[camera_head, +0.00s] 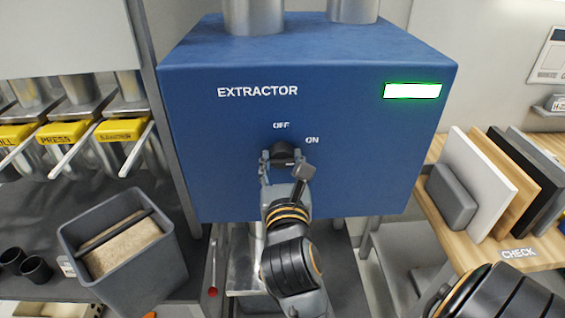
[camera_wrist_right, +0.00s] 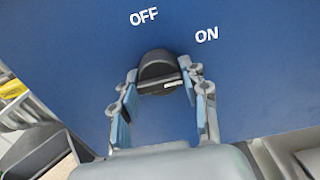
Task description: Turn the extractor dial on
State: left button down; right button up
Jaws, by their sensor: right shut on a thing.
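The extractor dial (camera_head: 283,152) is a black round knob on the front of the blue EXTRACTOR box (camera_head: 225,135). The OFF label (camera_head: 281,125) is above it and the ON label (camera_head: 312,140) is to its upper right. My right gripper (camera_head: 283,160) is at the dial, shut on it. In the right wrist view, the dial (camera_wrist_right: 158,70) sits between the two fingers (camera_wrist_right: 160,92), with a short white mark on its grip bar. I cannot tell which label the mark points at. My left gripper is not in view.
A white indicator with a green glow (camera_head: 412,91) is at the box's upper right. A grey bin (camera_head: 150,270) and yellow-labelled levers (camera_head: 60,133) are at left. A wooden CHECK table (camera_head: 470,245) with upright panels (camera_head: 480,170) is at right.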

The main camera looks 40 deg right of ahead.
jog(key=shift+r+m, duration=0.3)
jog(key=o, duration=1.2)
jog(key=shift+c, duration=0.2)
jog(key=shift+w+f, duration=0.1)
jog(key=shift+f, duration=0.1)
